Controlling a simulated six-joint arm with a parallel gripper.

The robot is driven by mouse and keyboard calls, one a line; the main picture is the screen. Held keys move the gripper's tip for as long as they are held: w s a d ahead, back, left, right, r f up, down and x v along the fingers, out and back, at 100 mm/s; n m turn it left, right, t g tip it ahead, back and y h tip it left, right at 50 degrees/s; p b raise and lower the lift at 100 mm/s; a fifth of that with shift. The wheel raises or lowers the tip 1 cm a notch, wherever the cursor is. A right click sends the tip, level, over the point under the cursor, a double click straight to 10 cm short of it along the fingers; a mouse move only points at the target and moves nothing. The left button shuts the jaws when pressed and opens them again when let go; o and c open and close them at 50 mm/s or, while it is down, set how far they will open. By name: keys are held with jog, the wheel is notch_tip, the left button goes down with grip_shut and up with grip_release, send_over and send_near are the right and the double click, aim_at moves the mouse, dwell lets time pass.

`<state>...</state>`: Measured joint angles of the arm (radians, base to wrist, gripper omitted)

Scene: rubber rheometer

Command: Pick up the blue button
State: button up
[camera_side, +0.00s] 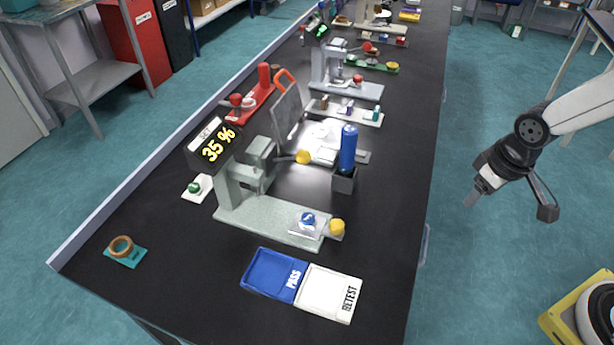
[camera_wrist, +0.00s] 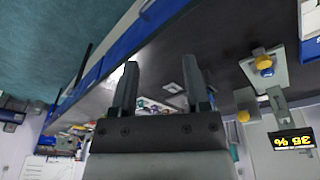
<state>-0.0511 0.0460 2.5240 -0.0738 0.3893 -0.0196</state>
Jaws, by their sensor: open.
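The blue button (camera_side: 307,218) is a small round blue piece with a white mark. It lies in a clear square holder on the base of the pale green rheometer (camera_side: 265,222), left of a yellow knob (camera_side: 337,227). My gripper (camera_side: 473,199) hangs in the air right of the bench, well apart from the button. The wrist view shows its two fingers (camera_wrist: 164,90) spread with nothing between them.
A blue PASS tray (camera_side: 266,283) and a white RETEST tray (camera_side: 318,301) lie at the bench's near end. A blue bottle (camera_side: 348,150) stands in a grey holder behind the button. A brown ring (camera_side: 121,246) lies at left. Open air separates my gripper from the bench.

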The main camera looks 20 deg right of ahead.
aim_at(308, 218)
jog(key=w+a+f+n+t+h, duration=0.1)
jog(key=w+a+f+n+h, duration=0.1)
jog(key=a+n, duration=0.4)
jog(key=w+a+f+n+t+h, duration=0.2)
jog(key=w+a+f+n, duration=0.1)
jog(key=a+n, duration=0.4)
jog(key=w+a+f+n+t+h, duration=0.2)
jog(key=w+a+n+h, duration=0.1)
jog(key=a+n, duration=0.4)
jog(key=shift+w+a+f+n, duration=0.1)
jog(key=shift+n, duration=0.85)
jog(key=shift+f+n, duration=0.1)
jog(key=shift+n, duration=0.85)
jog(key=a+n+t, duration=0.1)
jog(key=a+n, duration=0.1)
jog(key=a, duration=0.1)
jog(key=a+f+n+t+y, duration=0.1)
jog(key=a+n+t, duration=0.1)
jog(key=a, duration=0.1)
jog(key=a+n+t+y, duration=0.1)
jog(key=a+n+t, duration=0.1)
jog(key=a, duration=0.2)
jog(key=shift+s+f, duration=0.15)
jog(key=shift+s, duration=0.15)
jog(key=shift+x, duration=3.95)
jog(key=shift+r, duration=0.25)
grip_shut()
